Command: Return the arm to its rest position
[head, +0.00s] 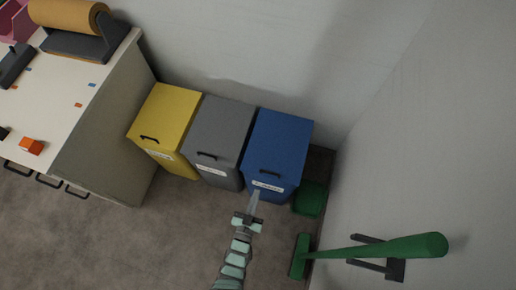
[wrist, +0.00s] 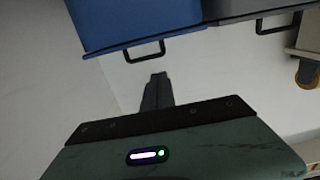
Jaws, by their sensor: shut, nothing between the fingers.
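My gripper (head: 255,196) is in front of the blue bin (head: 279,140) in the head view, with its fingers pointing toward the bin's labelled front. Its fingers are shut with nothing between them. My arm reaches up from the bottom edge of that view. In the wrist view the shut fingers (wrist: 157,91) show as a dark shape below the handle of the blue bin (wrist: 130,22). A gap shows between the fingertips and that handle in the picture.
A grey bin (head: 221,130) and a yellow bin (head: 168,117) stand left of the blue one, all lids closed. A white-topped counter (head: 60,95) is at left. A green dustpan (head: 310,198) and green long-handled broom (head: 385,249) are at right by the wall. Floor at lower left is clear.

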